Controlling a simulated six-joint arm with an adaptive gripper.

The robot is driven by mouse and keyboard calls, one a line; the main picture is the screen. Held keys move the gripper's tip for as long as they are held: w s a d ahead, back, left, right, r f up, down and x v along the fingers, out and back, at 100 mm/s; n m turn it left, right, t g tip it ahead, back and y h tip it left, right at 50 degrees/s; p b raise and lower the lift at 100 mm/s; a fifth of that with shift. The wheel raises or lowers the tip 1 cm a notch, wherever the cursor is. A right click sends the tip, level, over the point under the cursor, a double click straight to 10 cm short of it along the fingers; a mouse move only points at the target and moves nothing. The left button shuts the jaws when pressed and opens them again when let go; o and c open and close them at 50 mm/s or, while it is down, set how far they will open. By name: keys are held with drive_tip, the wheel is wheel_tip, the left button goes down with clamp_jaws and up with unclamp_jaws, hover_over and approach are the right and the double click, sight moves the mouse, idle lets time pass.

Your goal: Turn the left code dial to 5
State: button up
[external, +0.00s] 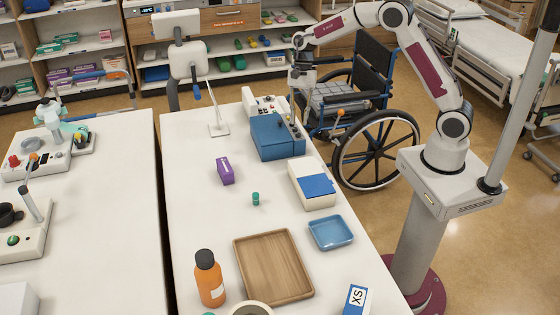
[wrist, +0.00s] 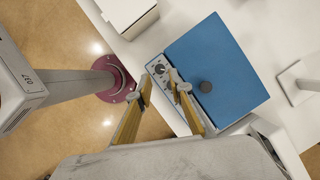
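A blue box (external: 275,140) stands at the right edge of the white table. Lower on the panel, more dial parts are largely hidden by a finger. Dial numbers are too small to read.
A white box with a blue label (external: 314,184) stands beside the blue box. A white device (external: 262,102) is behind it. A purple box (external: 225,171), blue tray (external: 331,232) and wooden tray (external: 273,266) are on the table. A wheelchair (external: 375,140) stands close to the right.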

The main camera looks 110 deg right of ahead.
sight(298, 133)
drive_tip(key=shift+x, duration=2)
clamp_jaws()
